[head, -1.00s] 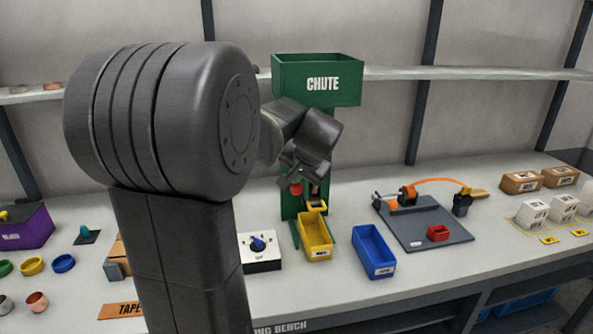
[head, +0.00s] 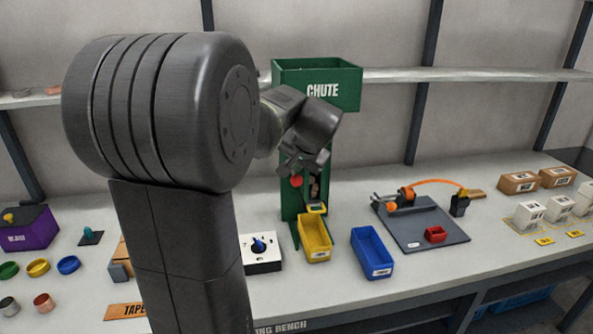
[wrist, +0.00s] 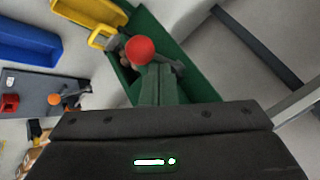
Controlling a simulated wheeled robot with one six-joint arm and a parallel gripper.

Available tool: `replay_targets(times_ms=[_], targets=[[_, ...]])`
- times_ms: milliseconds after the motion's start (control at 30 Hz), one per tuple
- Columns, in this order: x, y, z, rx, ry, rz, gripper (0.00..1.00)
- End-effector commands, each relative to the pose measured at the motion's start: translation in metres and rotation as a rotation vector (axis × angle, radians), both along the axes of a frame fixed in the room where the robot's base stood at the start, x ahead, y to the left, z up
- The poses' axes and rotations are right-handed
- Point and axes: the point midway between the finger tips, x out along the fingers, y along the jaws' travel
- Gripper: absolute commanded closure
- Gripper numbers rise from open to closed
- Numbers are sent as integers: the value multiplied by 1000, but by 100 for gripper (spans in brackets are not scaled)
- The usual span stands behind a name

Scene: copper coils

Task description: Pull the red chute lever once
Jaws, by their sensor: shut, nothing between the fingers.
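The green chute (head: 318,92), lettered CHUTE, stands upright at the back of the bench. The lever's red ball knob (head: 296,182) is on its front, just below my gripper (head: 302,166). In the wrist view the red knob (wrist: 140,50) is seen close up, in front of the green chute body (wrist: 190,75). My gripper is shut and empty; I cannot tell whether its tips touch the knob. A small brownish piece (head: 315,188) shows in the chute's opening, right of the knob.
A yellow bin (head: 315,255) stands below the chute opening, with a blue bin (head: 371,270) to its right. A white box with a blue knob (head: 258,245) stands to the left. A grey board (head: 425,240) with a red tray lies further right.

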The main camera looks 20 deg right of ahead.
Motion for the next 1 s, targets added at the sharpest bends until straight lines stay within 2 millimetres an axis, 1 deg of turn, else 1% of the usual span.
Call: replay_targets(times_ms=[33, 133, 467, 567, 1000], targets=[[0, 0, 6, 0, 0, 0, 100], [1, 0, 10, 0, 0, 0, 100], [1, 0, 10, 0, 0, 0, 100], [1, 0, 13, -1, -1, 0, 100], [5, -1, 56, -1, 0, 1, 100]])
